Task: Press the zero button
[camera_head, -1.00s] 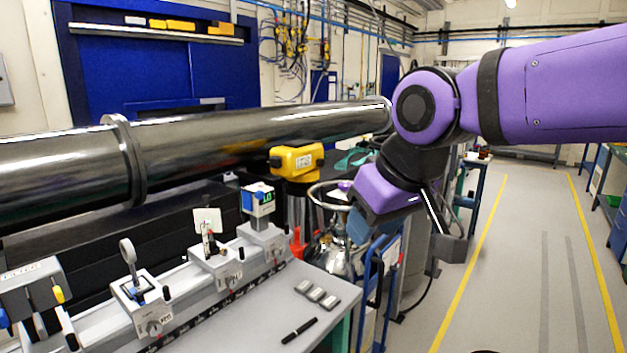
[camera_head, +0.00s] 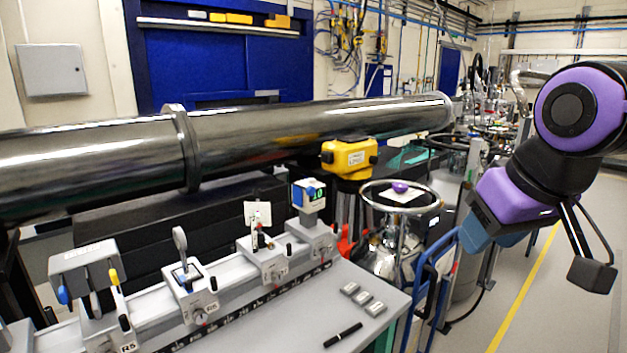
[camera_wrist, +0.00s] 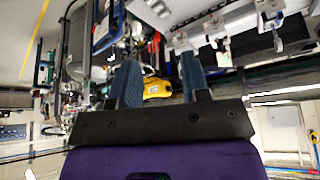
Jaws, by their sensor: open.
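A small detector head with a blue top and a green display reading 0 (camera_head: 309,195) stands on a carrier near the far end of the grey rail. I cannot make out which part is the zero button. My gripper (camera_head: 488,238) is right of the detector head and the bench, over the floor beside the blue trolley, and touches nothing visible. In the wrist view my gripper (camera_wrist: 160,68) shows two blue fingers spread apart with nothing between them. A yellow instrument (camera_head: 348,158) stands behind the detector head and also shows beyond the fingers in the wrist view (camera_wrist: 157,88).
The rail (camera_head: 235,299) carries several optics mounts. A long dark metal tube (camera_head: 300,130) runs behind. A steel vessel with a ring (camera_head: 401,195) stands between bench and gripper. The right floor is clear.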

